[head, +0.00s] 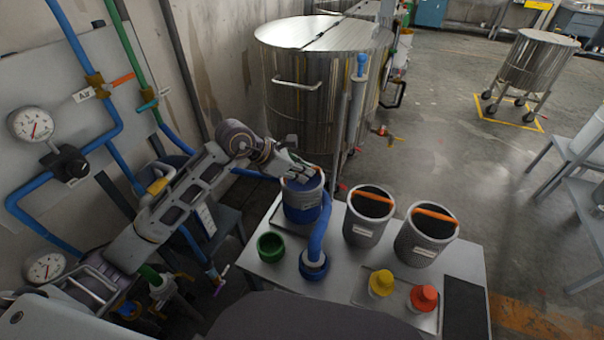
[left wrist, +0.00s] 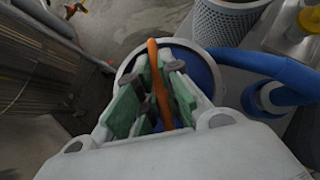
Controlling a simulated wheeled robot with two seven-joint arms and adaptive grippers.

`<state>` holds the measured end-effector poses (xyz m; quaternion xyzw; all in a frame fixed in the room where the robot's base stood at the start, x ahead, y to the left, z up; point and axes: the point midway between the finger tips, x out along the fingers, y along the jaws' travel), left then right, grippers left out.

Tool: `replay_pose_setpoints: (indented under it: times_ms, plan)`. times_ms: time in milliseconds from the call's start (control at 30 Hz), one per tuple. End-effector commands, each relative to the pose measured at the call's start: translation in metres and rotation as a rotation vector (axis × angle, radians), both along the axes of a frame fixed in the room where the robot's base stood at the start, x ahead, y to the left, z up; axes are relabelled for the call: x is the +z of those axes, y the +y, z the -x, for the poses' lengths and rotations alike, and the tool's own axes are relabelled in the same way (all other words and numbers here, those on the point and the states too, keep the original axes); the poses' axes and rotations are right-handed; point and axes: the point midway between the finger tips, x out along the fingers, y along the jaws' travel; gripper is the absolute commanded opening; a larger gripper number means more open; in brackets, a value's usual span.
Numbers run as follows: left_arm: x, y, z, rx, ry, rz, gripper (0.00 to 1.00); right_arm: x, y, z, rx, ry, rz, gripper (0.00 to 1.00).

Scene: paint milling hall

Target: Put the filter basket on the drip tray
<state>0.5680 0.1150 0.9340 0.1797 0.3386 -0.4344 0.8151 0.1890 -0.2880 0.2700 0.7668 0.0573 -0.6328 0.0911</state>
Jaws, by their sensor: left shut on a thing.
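My left gripper (head: 297,172) is shut on the orange handle (left wrist: 157,82) of a grey round basket (head: 290,203) with a blue inside, at the table's back left. In the left wrist view the basket's pale rim (left wrist: 124,70) shows around the fingers. Blue shows around its lower part; I cannot tell whether it rests or hangs there. Two similar grey mesh baskets with orange handles stand to the right, one nearer (head: 363,229) and one farther right (head: 418,249). My right gripper is not in view.
A blue hose (head: 321,232) runs beside the held basket to a blue ring (head: 314,265). A green cup (head: 270,247) stands at the left, yellow (head: 381,283) and red (head: 423,298) capped containers at the front. A large steel vessel (head: 312,90) rises behind the table.

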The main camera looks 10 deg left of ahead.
Motion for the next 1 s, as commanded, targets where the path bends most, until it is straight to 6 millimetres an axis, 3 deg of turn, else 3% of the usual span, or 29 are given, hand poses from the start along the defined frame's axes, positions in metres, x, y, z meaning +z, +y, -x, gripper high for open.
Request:
replay_pose_setpoints:
  times_ms: [233, 667, 700, 833, 1000]
  plan:
    - [-0.006, 0.0, -0.001, 0.001, -0.003, 0.001, 0.0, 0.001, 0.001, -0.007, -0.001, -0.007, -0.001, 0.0]
    - [-0.008, 0.0, -0.001, 0.001, -0.003, 0.001, 0.0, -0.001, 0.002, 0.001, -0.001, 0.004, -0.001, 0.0]
    - [-0.009, 0.0, 0.0, 0.001, -0.001, 0.0, 0.12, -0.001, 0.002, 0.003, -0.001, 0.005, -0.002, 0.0]
    - [-0.009, 0.0, 0.0, 0.001, -0.001, 0.0, 0.29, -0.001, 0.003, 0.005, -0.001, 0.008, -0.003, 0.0]
    - [-0.009, 0.0, 0.0, 0.001, -0.001, 0.0, 0.3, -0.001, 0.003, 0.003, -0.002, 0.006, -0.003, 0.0]
